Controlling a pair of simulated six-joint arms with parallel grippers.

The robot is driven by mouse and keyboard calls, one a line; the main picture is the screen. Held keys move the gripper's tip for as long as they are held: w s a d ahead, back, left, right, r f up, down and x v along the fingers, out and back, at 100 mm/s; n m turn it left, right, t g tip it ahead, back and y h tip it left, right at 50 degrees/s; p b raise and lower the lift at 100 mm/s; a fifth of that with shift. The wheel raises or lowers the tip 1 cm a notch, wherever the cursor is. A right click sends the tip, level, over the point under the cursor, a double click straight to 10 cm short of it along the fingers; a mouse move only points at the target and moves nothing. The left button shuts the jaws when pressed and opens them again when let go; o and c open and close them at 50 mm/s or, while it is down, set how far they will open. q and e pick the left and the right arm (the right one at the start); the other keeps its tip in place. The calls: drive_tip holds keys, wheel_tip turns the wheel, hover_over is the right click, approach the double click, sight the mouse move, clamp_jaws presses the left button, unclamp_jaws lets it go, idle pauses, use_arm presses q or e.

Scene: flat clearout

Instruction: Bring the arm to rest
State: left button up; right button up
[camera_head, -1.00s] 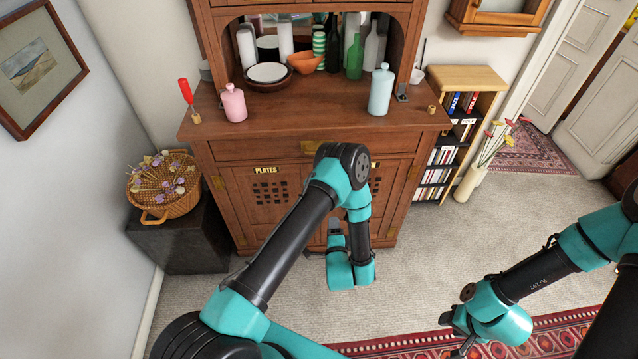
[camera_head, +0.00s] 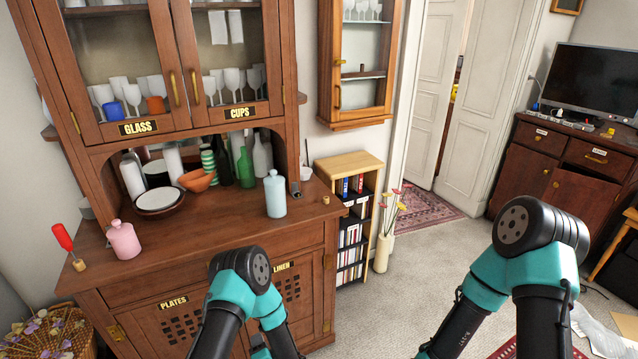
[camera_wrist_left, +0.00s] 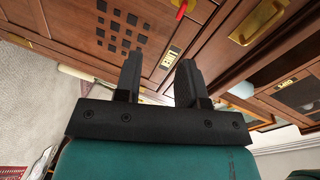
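My left arm (camera_head: 238,290) comes up from the bottom edge of the head view, in front of the sideboard's lower doors. The left gripper (camera_wrist_left: 158,80) shows in the left wrist view with its two dark fingers apart and nothing between them. A cabinet door with a grid of square holes and a small label lies beyond the fingers. My right arm (camera_head: 520,265) is bent at the lower right of the head view. Its gripper is out of view.
The wooden sideboard (camera_head: 220,240) carries a pink bottle (camera_head: 123,241), a pale blue bottle (camera_head: 275,196), a red-handled tool (camera_head: 63,238) and crockery. A low bookcase (camera_head: 347,168) and a flower vase (camera_head: 384,250) stand to its right. Open carpet (camera_head: 430,250) lies beyond.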

use_arm(q)
drive_tip(key=s+a+r+n+g+h, duration=0.1)
drive_tip(key=s+r+n+g+h, duration=0.1)
drive_tip(key=s+n+g+h, duration=0.3)
drive_tip(key=s+a+r+n+g+h, duration=0.1)
drive_tip(key=s+n+g+h, duration=0.4)
drive_tip(key=s, duration=0.8)
drive_tip(key=n+g, duration=0.2)
drive_tip(key=g, duration=0.1)
drive_tip(key=shift+s+r+g, duration=0.25)
drive_tip(key=shift+r+g, duration=0.15)
drive_tip(key=shift+c, duration=0.2)
idle(0.4)
